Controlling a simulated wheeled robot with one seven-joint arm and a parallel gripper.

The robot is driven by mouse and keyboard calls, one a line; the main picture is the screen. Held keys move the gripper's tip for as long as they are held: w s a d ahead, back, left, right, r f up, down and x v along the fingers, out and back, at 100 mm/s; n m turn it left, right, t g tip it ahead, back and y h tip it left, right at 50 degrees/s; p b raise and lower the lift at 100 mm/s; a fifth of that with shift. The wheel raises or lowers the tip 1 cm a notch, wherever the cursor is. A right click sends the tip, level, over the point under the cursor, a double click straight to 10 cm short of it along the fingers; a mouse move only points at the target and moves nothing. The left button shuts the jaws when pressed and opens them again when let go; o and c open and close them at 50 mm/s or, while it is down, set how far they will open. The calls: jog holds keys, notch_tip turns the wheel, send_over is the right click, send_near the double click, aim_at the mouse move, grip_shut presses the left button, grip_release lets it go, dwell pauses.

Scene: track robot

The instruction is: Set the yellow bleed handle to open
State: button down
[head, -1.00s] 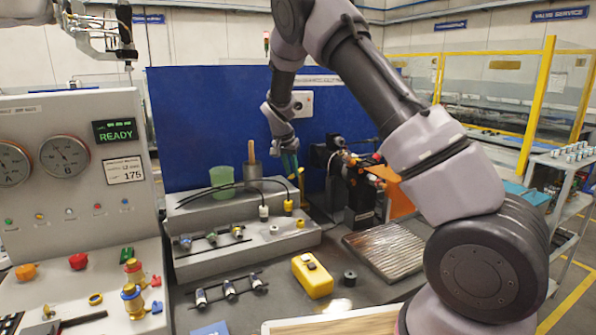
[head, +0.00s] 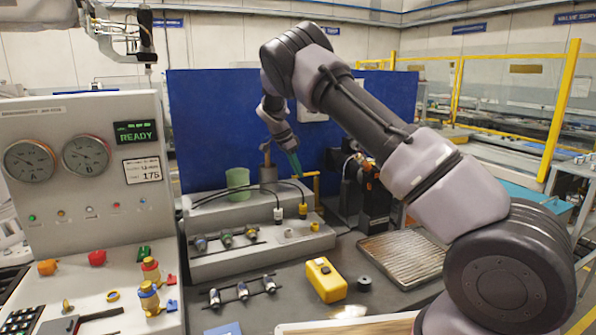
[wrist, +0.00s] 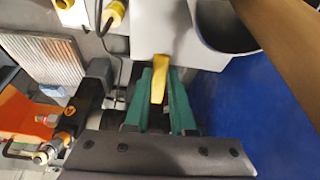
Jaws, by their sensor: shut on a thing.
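The yellow bleed handle (wrist: 158,84) sits between the two green fingers of my gripper (wrist: 159,73) in the wrist view. The fingers are shut on it, one on each side. The handle's far end shows against the grey block. In the head view the yellow handle (head: 313,175) shows as a small bar beside the green fingertips of my gripper (head: 297,165), behind the stepped grey block. Its pivot and exact angle are hard to make out.
A blue panel (head: 215,125) is close behind. Black and orange machinery (head: 375,195) stands to the right. Cables with yellow and white plugs run in front.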

dwell(0.4)
jog(key=c, duration=0.7)
grip_release()
jog(key=shift+c, duration=0.2)
jog(key=v, duration=1)
jog(key=shift+r, duration=0.35)
